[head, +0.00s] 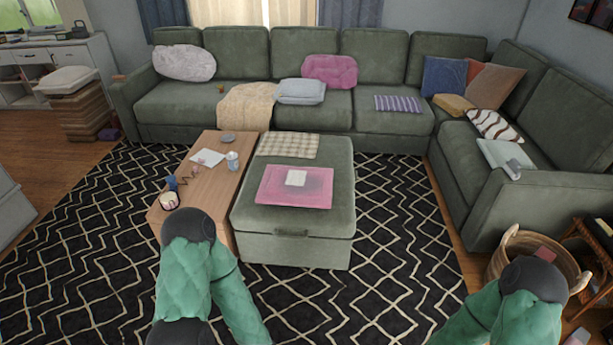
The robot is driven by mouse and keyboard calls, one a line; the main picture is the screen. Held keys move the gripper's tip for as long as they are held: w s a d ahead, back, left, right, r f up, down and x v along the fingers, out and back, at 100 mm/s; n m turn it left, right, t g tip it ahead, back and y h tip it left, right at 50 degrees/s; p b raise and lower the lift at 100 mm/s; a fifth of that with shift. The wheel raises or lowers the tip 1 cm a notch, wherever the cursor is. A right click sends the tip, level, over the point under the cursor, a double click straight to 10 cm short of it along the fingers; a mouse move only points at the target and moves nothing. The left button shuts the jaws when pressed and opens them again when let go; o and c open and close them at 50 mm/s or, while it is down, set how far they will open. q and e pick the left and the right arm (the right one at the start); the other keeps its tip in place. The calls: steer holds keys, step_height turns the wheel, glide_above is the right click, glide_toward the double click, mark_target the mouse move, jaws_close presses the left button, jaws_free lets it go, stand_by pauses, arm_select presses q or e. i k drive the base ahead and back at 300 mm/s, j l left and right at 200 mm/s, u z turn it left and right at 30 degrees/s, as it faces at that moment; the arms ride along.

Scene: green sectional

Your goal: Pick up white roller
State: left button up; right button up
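A small pale, roller-like object (513,168) lies on the right section of the green sectional, at the front edge of a light folded cloth or pillow (500,153). It is too small for me to be sure that it is the white roller. My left arm shows at the lower middle in front of the coffee table, and my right arm shows at the lower right by the basket. Neither gripper's fingers show. Both arms are well short of the pale object.
A green ottoman (255,248) bears a pink board (265,190) and a checked cloth (288,145). A wooden coffee table (213,178) with small items, including a can (232,161), adjoins it. A wicker basket (502,259) stands by the sofa's right end. Patterned rug (400,220) lies open between ottoman and sofa.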

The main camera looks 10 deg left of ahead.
mark_target(512, 167)
steer(key=z, duration=0.65)
steer(key=i+l+z, duration=0.15)
steer(key=i, duration=1.85)
steer(key=i+j+u, duration=0.25)
steer(key=i+u, duration=0.2)
steer(key=i, duration=0.55)
steer(key=i+l+u, duration=0.15)
steer(key=i+u, duration=0.35)
steer(key=i, duration=0.5)
steer(key=i+z, duration=0.35)
steer(key=i, duration=0.2)
steer(key=i+j+z, duration=0.1)
steer(key=i+z, duration=0.2)
steer(key=i, duration=0.25)
steer(key=i+j+z, duration=0.35)
steer(key=i, duration=0.2)
steer(key=l, duration=0.1)
